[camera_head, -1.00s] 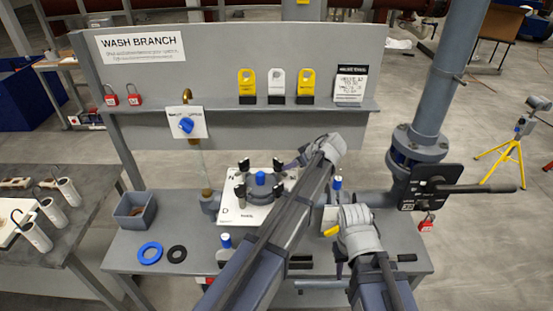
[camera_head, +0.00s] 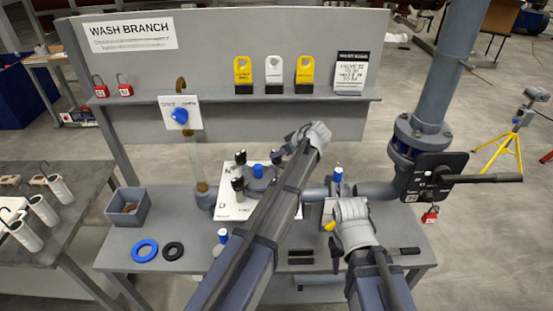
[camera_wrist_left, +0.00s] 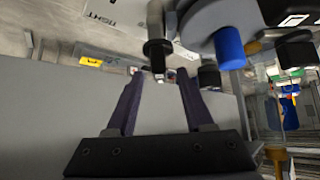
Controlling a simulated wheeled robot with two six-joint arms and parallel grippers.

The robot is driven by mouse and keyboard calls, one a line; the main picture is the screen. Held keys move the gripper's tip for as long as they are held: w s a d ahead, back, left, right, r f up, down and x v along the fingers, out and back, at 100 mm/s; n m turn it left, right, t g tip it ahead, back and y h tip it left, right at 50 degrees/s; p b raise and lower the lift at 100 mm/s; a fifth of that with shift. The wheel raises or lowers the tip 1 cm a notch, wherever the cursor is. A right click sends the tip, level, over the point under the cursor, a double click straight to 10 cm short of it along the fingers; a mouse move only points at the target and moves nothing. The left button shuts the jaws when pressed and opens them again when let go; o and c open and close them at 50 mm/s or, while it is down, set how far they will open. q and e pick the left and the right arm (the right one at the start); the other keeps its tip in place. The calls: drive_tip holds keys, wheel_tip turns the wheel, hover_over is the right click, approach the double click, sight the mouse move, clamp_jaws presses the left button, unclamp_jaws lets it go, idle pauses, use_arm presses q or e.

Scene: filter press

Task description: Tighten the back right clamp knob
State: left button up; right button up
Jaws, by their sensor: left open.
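The filter press stands on a white plate (camera_head: 228,208) on the grey bench. It has a blue centre cap (camera_head: 258,171) and black clamp knobs, one at the back left (camera_head: 240,157) and one at the front left (camera_head: 237,184). The back right knob is near my left gripper (camera_head: 288,146), and my arm hides much of that side. In the left wrist view, my left gripper (camera_wrist_left: 160,75) is open. A black knob on a metal stem (camera_wrist_left: 157,50) shows at the gap between its fingertips, not gripped. My right gripper (camera_head: 333,250) is over the bench's right side; its jaws are unclear.
A grey bin (camera_head: 128,207), a blue ring (camera_head: 144,250) and a black ring (camera_head: 173,251) lie at the left. A blue-topped valve (camera_head: 338,174) and a pipe with a long black lever (camera_head: 480,178) stand at the right. A shelf panel (camera_head: 230,95) stands behind.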

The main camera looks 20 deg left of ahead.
use_arm(q)
drive_tip(key=b+x, duration=0.1)
drive_tip(key=x, duration=0.1)
drive_tip(key=shift+w+a+f, duration=0.15)
drive_tip(key=shift+a+f, duration=0.05)
drive_tip(key=shift+f, duration=0.05)
drive_tip(key=shift+r, duration=0.1)
clamp_jaws()
idle(0.3)
